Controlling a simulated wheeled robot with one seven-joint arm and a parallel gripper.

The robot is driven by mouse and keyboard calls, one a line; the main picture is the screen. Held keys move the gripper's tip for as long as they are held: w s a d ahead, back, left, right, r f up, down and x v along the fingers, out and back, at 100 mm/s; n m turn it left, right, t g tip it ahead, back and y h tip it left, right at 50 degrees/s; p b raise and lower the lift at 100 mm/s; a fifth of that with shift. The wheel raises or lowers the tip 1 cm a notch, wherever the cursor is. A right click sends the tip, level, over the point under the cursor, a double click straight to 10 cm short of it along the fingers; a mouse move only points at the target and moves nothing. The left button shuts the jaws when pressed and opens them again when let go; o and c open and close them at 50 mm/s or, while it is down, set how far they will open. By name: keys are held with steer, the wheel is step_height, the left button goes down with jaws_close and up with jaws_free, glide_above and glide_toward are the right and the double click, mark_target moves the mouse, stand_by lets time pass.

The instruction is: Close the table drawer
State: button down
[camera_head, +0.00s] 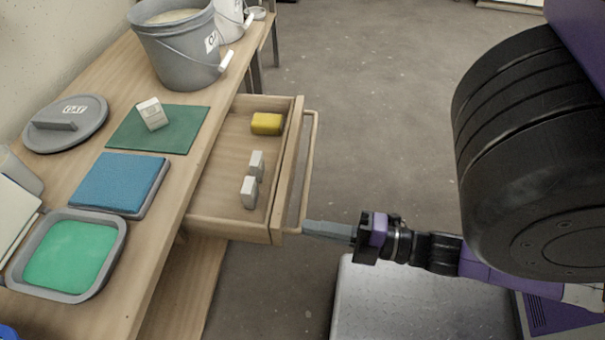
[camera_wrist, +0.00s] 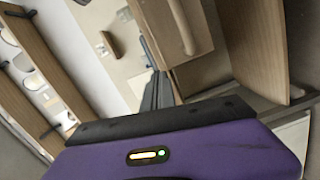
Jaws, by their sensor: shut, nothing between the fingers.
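The table drawer (camera_head: 234,209) is pulled out from the right side of the wooden table (camera_head: 152,262) in the head view. It holds a yellow block (camera_head: 266,123) and two small pale blocks (camera_head: 249,192). Its long bar handle (camera_head: 308,165) runs along the front. My gripper (camera_head: 308,229) is shut and empty, its fingertips at the near end of the handle; I cannot tell whether they touch. In the wrist view the fingers (camera_wrist: 157,92) are together beside the drawer front, and the handle (camera_wrist: 181,25) shows above right of them.
On the table are a grey bucket (camera_head: 176,50), a grey lid (camera_head: 66,124), a green mat (camera_head: 185,137) with a white block (camera_head: 152,113), a blue pad (camera_head: 118,181) and a tray of green glaze (camera_head: 115,262). Open floor (camera_head: 380,110) lies right of the drawer.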

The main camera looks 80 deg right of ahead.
steer(key=s+d+n+y+p, duration=0.1)
steer(key=s+d+n+p, duration=0.15)
steer(key=d+n, duration=0.6)
steer(key=n, duration=1.3)
glide_toward(289, 187)
steer(key=shift+y, duration=0.4)
steer(key=w, duration=0.6)
steer(key=shift+w+a+r, duration=0.2)
steer(key=shift+w+r, duration=0.1)
steer(key=shift+w, duration=0.1)
steer(key=w, duration=0.7)
steer(key=w+a, duration=0.1)
steer(key=w, duration=1.4)
steer(key=shift+w+a+b, duration=0.25)
steer(key=shift+a+b, duration=0.05)
steer(key=shift+a, duration=0.1)
steer(key=shift+a, duration=0.1)
